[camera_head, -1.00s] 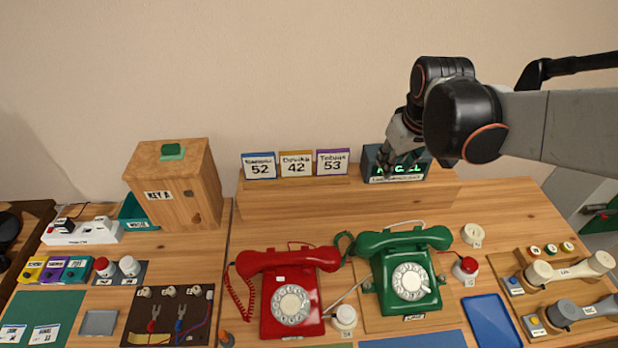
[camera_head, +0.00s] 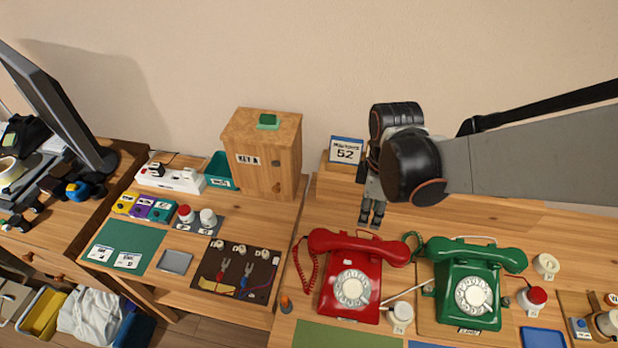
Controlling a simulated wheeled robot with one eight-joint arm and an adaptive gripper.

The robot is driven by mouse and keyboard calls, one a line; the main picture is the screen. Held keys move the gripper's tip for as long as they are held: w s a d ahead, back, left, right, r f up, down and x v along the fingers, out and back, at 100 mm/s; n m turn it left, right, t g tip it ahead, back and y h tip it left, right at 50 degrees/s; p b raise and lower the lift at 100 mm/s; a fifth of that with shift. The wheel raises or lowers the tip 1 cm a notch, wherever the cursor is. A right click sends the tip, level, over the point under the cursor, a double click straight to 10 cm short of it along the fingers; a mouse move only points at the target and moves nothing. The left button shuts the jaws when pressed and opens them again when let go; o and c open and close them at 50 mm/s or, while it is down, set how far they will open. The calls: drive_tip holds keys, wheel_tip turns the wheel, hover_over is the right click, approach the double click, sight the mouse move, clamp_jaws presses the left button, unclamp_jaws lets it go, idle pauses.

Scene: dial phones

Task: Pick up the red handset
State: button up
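The red handset (camera_head: 359,247) lies across the top of the red dial phone (camera_head: 351,290), its coiled red cord hanging on the left side. My gripper (camera_head: 371,222) points down above and just behind the red handset, apart from it as far as I can tell. Its fingertips are small in this view, and a narrow gap seems to show between them. Nothing is seen held in it. My forearm reaches in from the right and hides part of the wall and the back shelf.
A green dial phone (camera_head: 470,287) stands close on the right. A white-capped jar (camera_head: 400,316) stands between the phones. A wooden key box (camera_head: 262,153) stands at the back left. A board with pliers (camera_head: 236,271) lies left of the red phone. A number card (camera_head: 346,150) stands behind.

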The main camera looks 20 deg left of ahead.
sight(360, 242)
drive_tip(key=shift+n, duration=0.4)
drive_tip(key=f+b, duration=0.2)
drive_tip(key=s+f+b, duration=0.1)
drive_tip(key=f+b, duration=0.1)
drive_tip(key=f, duration=0.1)
drive_tip(key=s+a+f+b, duration=0.1)
drive_tip(key=f+b, duration=0.1)
drive_tip(key=f, duration=0.1)
drive_tip(key=shift+f, duration=0.1)
drive_tip(key=shift+w+d+f+b, duration=0.15)
drive_tip(key=shift+f+b, duration=0.75)
drive_tip(key=shift+f, duration=0.55)
drive_tip(key=shift+w+d+f+b, duration=0.15)
drive_tip(key=shift+f+b, duration=0.75)
drive_tip(key=shift+f, duration=0.55)
drive_tip(key=shift+a+r, duration=0.1)
